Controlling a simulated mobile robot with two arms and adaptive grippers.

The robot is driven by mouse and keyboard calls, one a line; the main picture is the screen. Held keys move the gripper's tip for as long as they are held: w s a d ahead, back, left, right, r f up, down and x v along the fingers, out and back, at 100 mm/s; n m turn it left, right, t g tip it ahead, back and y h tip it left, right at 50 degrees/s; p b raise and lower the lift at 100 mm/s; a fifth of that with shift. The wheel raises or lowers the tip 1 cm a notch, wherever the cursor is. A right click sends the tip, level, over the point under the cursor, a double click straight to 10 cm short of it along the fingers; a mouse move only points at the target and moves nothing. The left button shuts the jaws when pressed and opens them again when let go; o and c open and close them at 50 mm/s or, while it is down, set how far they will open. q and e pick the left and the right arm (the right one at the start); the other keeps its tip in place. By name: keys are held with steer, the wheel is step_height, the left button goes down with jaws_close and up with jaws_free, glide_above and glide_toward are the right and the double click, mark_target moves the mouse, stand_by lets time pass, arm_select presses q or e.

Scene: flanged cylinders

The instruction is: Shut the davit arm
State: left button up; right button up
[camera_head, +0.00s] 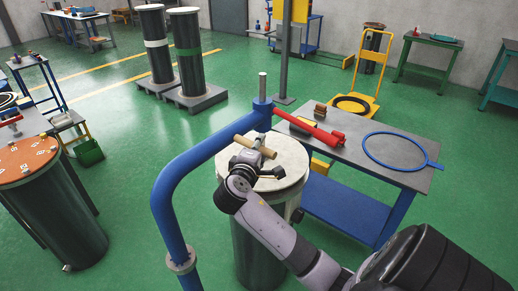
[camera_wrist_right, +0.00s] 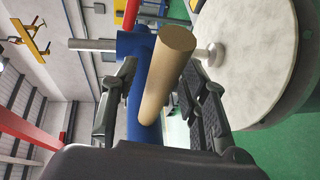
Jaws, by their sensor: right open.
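The blue davit arm (camera_head: 200,151) rises from the lower edge and bends right over a drum with a pale round lid (camera_head: 290,159). In the right wrist view the handle (camera_wrist_right: 160,75) lies between the two fingers, with the blue davit arm (camera_wrist_right: 137,45) behind. My right gripper (camera_head: 258,161) is open around the handle, with space visible beside the fingers. Whether a finger touches it I cannot tell. My left gripper is not in view.
An orange-topped drum (camera_head: 27,160) stands at left.

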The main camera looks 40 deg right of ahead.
steer(key=v, duration=1.2)
stand_by(0.4)
